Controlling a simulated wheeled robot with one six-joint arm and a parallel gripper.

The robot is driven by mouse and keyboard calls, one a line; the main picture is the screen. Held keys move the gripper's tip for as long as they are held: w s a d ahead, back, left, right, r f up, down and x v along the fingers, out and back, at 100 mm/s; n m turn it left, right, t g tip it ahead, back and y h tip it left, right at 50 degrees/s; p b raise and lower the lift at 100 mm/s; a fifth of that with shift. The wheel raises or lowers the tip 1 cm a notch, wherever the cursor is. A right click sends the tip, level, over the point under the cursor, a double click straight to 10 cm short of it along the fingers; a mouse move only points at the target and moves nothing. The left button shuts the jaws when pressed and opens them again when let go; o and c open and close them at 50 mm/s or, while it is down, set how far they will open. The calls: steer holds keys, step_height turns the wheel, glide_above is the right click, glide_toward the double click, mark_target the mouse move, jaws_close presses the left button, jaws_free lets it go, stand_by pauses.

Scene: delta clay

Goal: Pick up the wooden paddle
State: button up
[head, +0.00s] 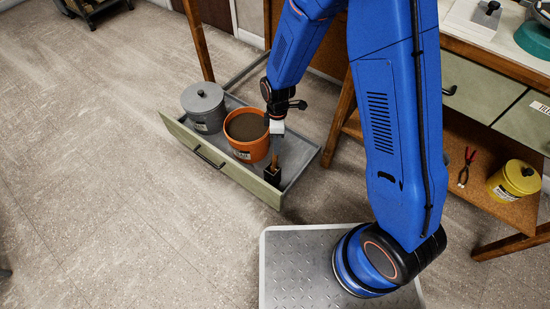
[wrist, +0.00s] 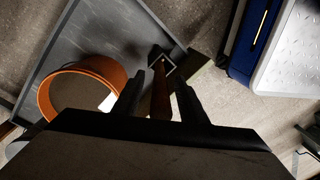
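The wooden paddle (head: 275,163) stands roughly upright in a small dark square holder (head: 272,177) at the near right corner of the open drawer. In the wrist view the brown paddle (wrist: 160,100) runs between the two dark fingers of my gripper (wrist: 159,85), with a gap showing on each side. Its far end goes into the square holder (wrist: 167,65). My gripper (head: 275,148) points down over the paddle in the head view and is open. The paddle's upper end is hidden by the gripper.
The drawer (head: 215,165) also holds an orange bucket (head: 246,152) of brown material, close left of my gripper, and a grey lidded bucket (head: 204,125). A table leg (head: 340,117) stands to the right. The floor (head: 90,180) at left is clear.

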steer(key=shift+s+f, duration=0.1)
steer(key=shift+f, duration=0.75)
jaws_close()
